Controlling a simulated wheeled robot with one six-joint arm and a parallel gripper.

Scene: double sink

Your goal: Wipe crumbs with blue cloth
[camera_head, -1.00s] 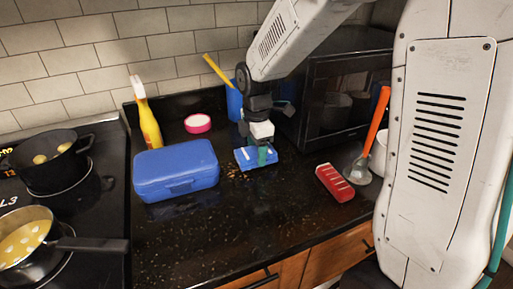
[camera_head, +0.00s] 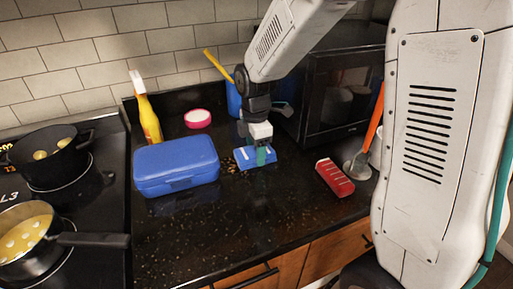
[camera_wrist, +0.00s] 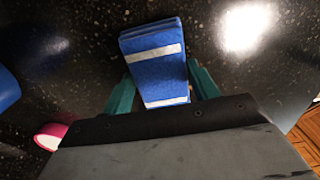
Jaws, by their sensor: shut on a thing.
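The blue cloth (camera_head: 256,162), a folded blue block with white stripes, is on the dark counter. My gripper (camera_head: 262,152) points down at it with teal fingers shut on it. In the wrist view the cloth (camera_wrist: 152,60) sits between the two fingertips, its near end hidden by the gripper body. A patch of brown crumbs (camera_head: 230,164) lies on the counter just left of the cloth, between it and the blue box. Any crumbs under the cloth are hidden.
A blue box (camera_head: 176,167) stands left of the crumbs. A yellow spray bottle (camera_head: 149,118), pink round container (camera_head: 198,118) and microwave (camera_head: 345,95) stand behind. The front counter is clear.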

